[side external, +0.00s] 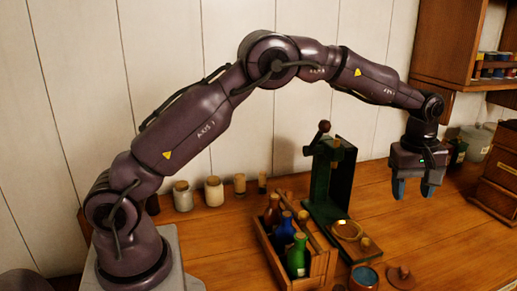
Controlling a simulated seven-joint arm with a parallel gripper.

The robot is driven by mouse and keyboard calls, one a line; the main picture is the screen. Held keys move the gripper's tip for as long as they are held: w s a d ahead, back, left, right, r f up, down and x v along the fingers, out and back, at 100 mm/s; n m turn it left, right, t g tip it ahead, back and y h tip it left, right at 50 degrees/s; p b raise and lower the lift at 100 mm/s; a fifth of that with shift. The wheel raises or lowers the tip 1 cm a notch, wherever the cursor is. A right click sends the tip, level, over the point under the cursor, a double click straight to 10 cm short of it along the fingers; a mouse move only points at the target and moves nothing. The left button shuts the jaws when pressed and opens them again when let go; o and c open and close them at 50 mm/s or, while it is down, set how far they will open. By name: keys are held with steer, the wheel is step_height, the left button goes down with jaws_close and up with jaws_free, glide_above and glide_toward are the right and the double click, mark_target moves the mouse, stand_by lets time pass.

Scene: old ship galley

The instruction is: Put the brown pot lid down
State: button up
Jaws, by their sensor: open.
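The brown pot lid (401,277) appears to be the small round brown piece with a knob, lying on the wooden counter near the front. A small brown pot (364,279) with a blue-green inside stands just left of it, cut by the bottom edge of the picture. My gripper (412,191) hangs above the counter at the right, pointing down. Its two blue fingers are apart, with nothing visible between them. It is above and behind the lid, clear of it.
A green press-like stand (318,190) is left of my gripper. A wooden crate (262,240) holds several coloured bottles. Several jars (214,190) stand along the wall. Wooden drawers (498,180) are at the right, under a shelf (460,45). The counter right of the lid is clear.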

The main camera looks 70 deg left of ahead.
steer(key=s+a+r+m+t, duration=0.25)
steer(key=s+r+m, duration=0.45)
steer(key=s+r, duration=0.8)
steer(key=s+a+f+m+t, duration=0.1)
steer(key=s+m, duration=0.2)
steer(key=s, duration=0.6)
steer(key=s+a+f+m+t, duration=0.1)
steer(key=s+f+m, duration=0.1)
steer(key=s, duration=0.7)
steer(key=shift+s+f+m, duration=0.25)
steer(key=shift+s+m, duration=0.05)
steer(key=shift+m, duration=0.5)
